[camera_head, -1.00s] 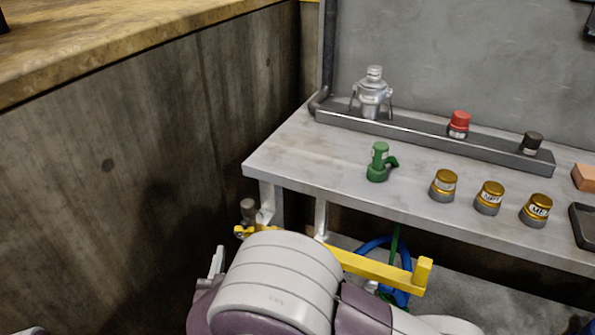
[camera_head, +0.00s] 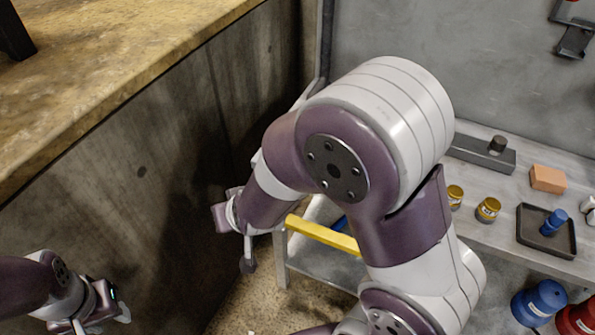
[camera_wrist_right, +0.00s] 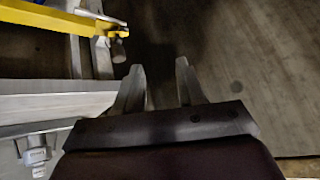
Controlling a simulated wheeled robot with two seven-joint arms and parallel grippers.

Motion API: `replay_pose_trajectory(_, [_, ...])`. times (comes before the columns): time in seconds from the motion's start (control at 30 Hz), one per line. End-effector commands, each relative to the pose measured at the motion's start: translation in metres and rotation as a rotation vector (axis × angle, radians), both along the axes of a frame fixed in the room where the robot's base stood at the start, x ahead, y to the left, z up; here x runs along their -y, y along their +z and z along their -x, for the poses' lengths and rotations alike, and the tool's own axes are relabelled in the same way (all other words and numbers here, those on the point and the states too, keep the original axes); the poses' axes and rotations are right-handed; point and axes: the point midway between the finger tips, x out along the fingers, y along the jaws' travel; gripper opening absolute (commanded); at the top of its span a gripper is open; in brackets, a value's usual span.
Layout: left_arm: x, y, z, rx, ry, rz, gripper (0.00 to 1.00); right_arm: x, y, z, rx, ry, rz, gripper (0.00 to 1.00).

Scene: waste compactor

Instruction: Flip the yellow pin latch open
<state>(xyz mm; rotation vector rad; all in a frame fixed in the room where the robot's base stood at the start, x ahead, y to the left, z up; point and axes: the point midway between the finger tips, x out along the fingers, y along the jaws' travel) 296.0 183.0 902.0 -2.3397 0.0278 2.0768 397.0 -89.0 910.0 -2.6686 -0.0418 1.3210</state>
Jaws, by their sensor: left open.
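The yellow latch bar (camera_head: 325,236) shows in the head view below the bench, left of my right upper arm; its right part is hidden behind that arm. In the right wrist view the yellow bar (camera_wrist_right: 62,20) is at the top left, with a grey pin knob (camera_wrist_right: 119,50) by its end. My right gripper (camera_wrist_right: 160,66) is open and empty, with dark space between its fingers; the knob lies beyond and left of the fingertips, apart from them. In the head view the right wrist is beside the bar's left end. My left gripper (camera_head: 106,316) is open at the lower left, far from the latch.
A concrete wall (camera_head: 130,180) with a wooden top stands close on the left. The grey bench (camera_head: 490,238) at right holds gold-capped jars (camera_head: 488,209), an orange block (camera_head: 547,178) and a black tray (camera_head: 528,243). Blue (camera_head: 540,302) and red containers stand below it.

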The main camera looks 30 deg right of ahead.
Motion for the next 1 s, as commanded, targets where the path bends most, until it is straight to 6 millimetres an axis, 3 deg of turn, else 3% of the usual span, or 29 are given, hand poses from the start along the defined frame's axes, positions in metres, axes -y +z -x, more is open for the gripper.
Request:
replay_pose_trajectory(0.03, [0.0,0.023,0.0,-0.001,0.0,0.0,0.43,0.007,0.021,0.005,-0.042,0.012,0.004,0.39])
replay_pose_trajectory(0.2, [0.0,0.059,0.0,-0.001,0.0,0.0,0.43,0.034,0.052,0.036,-0.219,0.067,0.039,0.39])
replay_pose_trajectory(0.5, [0.0,0.096,0.0,-0.001,0.0,0.0,0.43,0.076,0.087,0.082,-0.442,0.105,0.112,0.39])
replay_pose_trajectory(0.7, [0.0,0.104,0.0,-0.001,0.0,0.0,0.43,0.091,0.097,0.097,-0.512,0.11,0.139,0.39])
replay_pose_trajectory(1.0, [0.0,0.104,0.0,-0.001,0.0,0.0,0.43,0.093,0.097,0.101,-0.527,0.111,0.145,0.39])
